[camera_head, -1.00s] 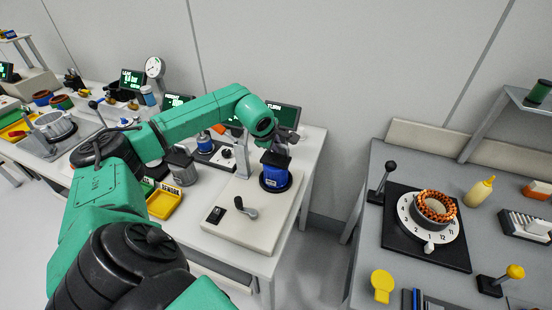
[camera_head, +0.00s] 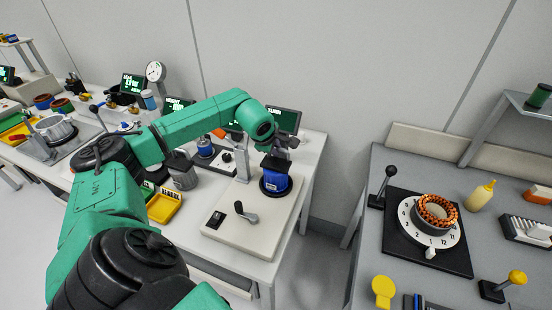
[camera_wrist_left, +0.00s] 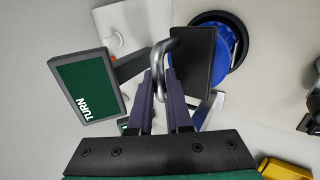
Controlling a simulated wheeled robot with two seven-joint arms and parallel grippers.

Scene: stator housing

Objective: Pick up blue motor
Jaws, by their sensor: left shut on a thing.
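The blue motor (camera_head: 275,181) stands upright on a round black base on the white board, at the right end of the left bench. In the left wrist view the blue motor (camera_wrist_left: 234,52) shows partly behind a black block (camera_wrist_left: 193,62). My left gripper (camera_head: 278,147) is above the motor. In the wrist view my left gripper (camera_wrist_left: 160,85) has its two purple fingers closed around a bent grey metal loop (camera_wrist_left: 166,47) beside the black block. The motor appears to rest on its base; the lower contact is partly hidden. My right gripper is out of view.
A green screen reading TURN (camera_wrist_left: 85,87) stands close beside the gripper. A crank handle (camera_head: 243,210) is on the board in front of the motor. A yellow bin (camera_head: 164,206) is to the left. Across a gap, the right bench holds a numbered dial (camera_head: 432,241) carrying a copper-wound ring.

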